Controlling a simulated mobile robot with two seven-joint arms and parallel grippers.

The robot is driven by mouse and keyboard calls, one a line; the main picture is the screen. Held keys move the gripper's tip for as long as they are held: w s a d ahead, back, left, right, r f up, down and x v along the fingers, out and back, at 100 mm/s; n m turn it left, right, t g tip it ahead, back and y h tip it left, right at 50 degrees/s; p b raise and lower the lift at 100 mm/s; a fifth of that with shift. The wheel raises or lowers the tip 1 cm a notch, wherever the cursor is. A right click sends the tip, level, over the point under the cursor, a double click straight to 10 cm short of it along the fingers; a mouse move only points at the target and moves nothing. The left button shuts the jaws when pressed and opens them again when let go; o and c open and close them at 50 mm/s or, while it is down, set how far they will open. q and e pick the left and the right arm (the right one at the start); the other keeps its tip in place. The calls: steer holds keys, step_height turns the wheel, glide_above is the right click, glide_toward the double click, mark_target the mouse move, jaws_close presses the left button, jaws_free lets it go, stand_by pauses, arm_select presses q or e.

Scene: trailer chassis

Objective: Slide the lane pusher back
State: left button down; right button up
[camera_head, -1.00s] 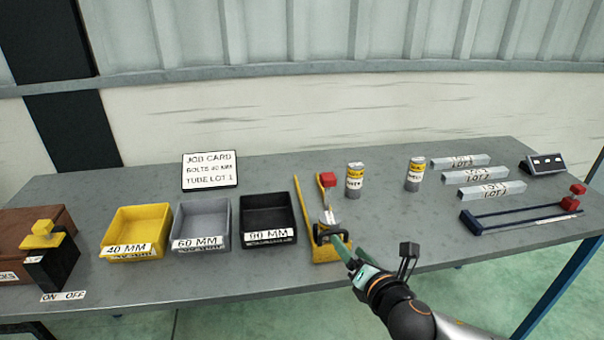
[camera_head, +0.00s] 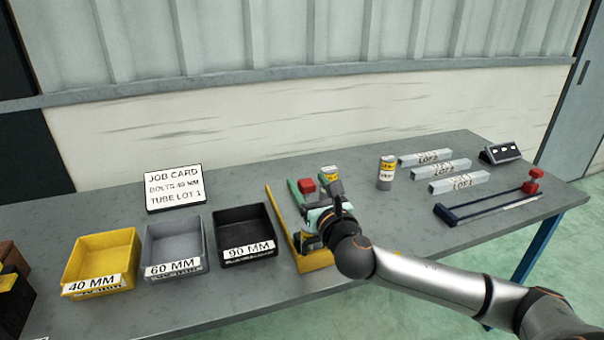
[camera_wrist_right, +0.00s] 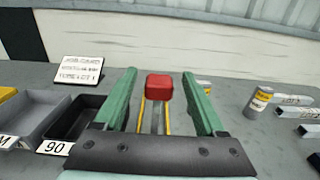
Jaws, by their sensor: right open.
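The lane pusher's red block (camera_head: 306,186) stands at the far end of the yellow lane (camera_head: 316,261), right of the black bin. It also shows in the right wrist view (camera_wrist_right: 159,87), above the lane's two yellow rails. My right gripper (camera_head: 313,189) is over the lane with its green fingers open. In the wrist view the fingers lie on both sides of the red block, with gaps between. My wrist hides much of the lane in the head view. My left gripper is not in view.
Yellow, grey and black bins (camera_head: 208,228) stand to the left, with a job card (camera_head: 174,188) behind. One can (camera_head: 329,173) is just behind the gripper and another (camera_head: 386,172) stands further right. Grey tubes (camera_head: 459,182) and a blue rail (camera_head: 490,208) lie at the right.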

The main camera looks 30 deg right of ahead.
steer(key=shift+x, duration=2.2)
steer(key=shift+a, duration=0.1)
jaws_close()
